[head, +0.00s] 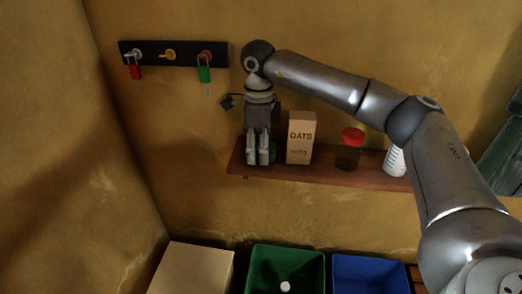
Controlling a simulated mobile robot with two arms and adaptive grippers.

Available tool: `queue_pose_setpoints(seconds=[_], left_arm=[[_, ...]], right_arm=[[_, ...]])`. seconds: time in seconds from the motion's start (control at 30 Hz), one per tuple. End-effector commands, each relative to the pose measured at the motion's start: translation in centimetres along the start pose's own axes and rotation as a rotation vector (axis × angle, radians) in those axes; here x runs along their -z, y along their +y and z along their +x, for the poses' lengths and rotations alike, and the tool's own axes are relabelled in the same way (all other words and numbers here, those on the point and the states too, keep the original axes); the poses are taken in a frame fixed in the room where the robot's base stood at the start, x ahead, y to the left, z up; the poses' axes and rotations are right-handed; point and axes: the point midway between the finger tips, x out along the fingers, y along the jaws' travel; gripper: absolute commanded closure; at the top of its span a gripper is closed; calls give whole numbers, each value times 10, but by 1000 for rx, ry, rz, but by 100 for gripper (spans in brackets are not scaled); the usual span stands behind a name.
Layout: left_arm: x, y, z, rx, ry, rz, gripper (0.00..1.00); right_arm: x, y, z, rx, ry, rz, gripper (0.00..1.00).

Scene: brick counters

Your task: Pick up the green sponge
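A small patch of dark green (273,152), which looks like the green sponge, shows on the wooden shelf just right of my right gripper's fingers. Most of it is hidden behind the fingers. My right gripper (258,158) points down at the left end of the shelf, in front of the green patch. Its two fingers are close together with a narrow gap. I cannot tell whether they touch or hold the sponge. My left gripper is not in view.
On the shelf (330,172), an OATS box (300,138) stands close right of my gripper, then a red-lidded jar (349,150) and a white cup (394,161). A key rack (185,54) hangs upper left. Green (258,262) and blue (370,272) bins stand below.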

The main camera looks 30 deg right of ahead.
Motion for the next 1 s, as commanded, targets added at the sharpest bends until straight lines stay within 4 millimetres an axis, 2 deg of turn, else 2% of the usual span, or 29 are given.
queue_pose_setpoints(seconds=[0.03, 0.17, 0.57, 0.8, 1.0], left_arm=[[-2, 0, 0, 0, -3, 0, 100], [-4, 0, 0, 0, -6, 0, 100], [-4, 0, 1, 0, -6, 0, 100], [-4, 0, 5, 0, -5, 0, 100], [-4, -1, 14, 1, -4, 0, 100]], right_arm=[[0, 0, 0, 0, 0, 0, 57], [0, 0, 0, 0, 0, 0, 72], [0, 0, -6, 1, -1, 0, 72], [-1, 2, -35, 2, -3, -3, 72], [0, 35, -72, 4, -3, -6, 72]])
